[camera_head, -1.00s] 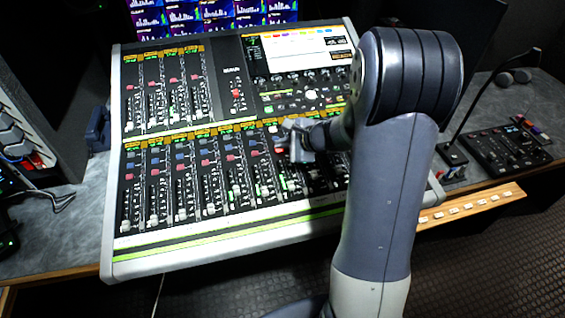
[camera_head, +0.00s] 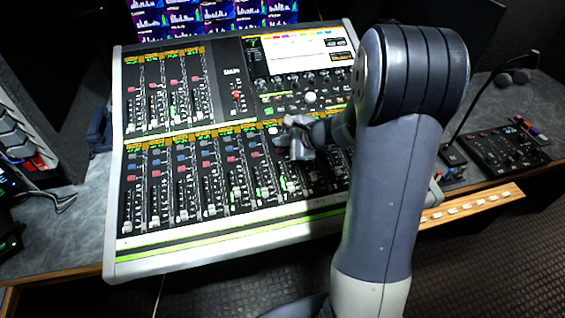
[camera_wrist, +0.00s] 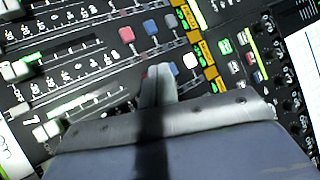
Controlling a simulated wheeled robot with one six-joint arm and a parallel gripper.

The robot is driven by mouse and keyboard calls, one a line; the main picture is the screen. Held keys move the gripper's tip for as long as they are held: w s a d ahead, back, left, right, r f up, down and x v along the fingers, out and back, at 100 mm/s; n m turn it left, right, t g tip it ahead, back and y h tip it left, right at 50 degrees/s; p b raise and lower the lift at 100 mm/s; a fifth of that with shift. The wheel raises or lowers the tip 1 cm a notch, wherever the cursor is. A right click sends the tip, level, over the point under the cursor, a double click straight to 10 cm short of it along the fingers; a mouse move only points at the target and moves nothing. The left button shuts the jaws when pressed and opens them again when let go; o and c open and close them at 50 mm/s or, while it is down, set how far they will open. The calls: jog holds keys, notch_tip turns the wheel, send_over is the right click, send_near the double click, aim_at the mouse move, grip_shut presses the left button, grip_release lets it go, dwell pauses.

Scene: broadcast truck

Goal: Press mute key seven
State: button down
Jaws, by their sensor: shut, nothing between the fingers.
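The mixing console (camera_head: 222,232) has rows of channel strips, with small red and blue keys above the faders. My gripper (camera_head: 297,154) is over the right part of the lower bank. In the wrist view my shut, empty fingertips (camera_wrist: 160,72) overlap a strip with a blue key (camera_wrist: 172,68) and a white key (camera_wrist: 189,60) just beyond. The rest of the strip under the fingers is hidden. I cannot read which key is mute seven, nor tell whether the fingertips touch the panel.
Faders (camera_wrist: 50,130) stand up from the console near my gripper. The console's screen (camera_head: 305,52) is at the upper right.

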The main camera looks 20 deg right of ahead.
jog(key=r+p, duration=0.1)
jog(key=r, duration=0.1)
jog(key=r+p, duration=0.1)
jog(key=s+r+p, duration=0.1)
jog(key=r, duration=0.1)
jog(key=shift+r+p, duration=0.35)
jog(key=shift+p, duration=0.05)
jog(key=shift+w+f, duration=0.1)
jog(key=shift+f, duration=0.05)
